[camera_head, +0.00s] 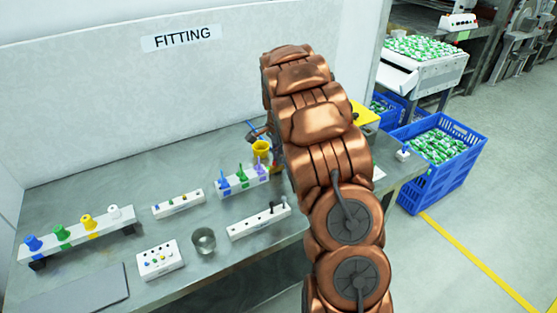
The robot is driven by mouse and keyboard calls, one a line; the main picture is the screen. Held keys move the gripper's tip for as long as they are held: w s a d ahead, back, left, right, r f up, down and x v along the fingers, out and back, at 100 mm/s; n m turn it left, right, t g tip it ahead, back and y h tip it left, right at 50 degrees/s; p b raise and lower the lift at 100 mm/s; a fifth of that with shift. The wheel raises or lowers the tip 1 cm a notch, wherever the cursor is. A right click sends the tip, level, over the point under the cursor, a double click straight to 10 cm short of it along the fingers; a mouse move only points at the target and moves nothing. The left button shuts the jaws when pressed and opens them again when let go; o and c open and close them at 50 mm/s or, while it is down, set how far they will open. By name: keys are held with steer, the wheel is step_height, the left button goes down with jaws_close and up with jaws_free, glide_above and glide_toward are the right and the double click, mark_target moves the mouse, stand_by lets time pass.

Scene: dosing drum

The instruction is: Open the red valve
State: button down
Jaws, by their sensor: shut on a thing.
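My copper-coloured arm (325,130) rises over the right part of the bench and hides what is behind it. I cannot make out a red valve clearly. A white stand (229,191) holds blue, green and purple upright pieces, and its right end runs up to my arm. A small reddish patch shows there, partly covered. A long white rack (85,240) at the left carries blue, green, yellow and white valve-like pieces; none is red.
Blue crates (437,180) stand on the floor at right. The front left of the bench has a flat grey plate (85,288).

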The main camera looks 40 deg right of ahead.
steer(key=shift+m, duration=0.5)
steer(key=c, duration=1.3)
jaws_free()
step_height(320, 180, up, 12)
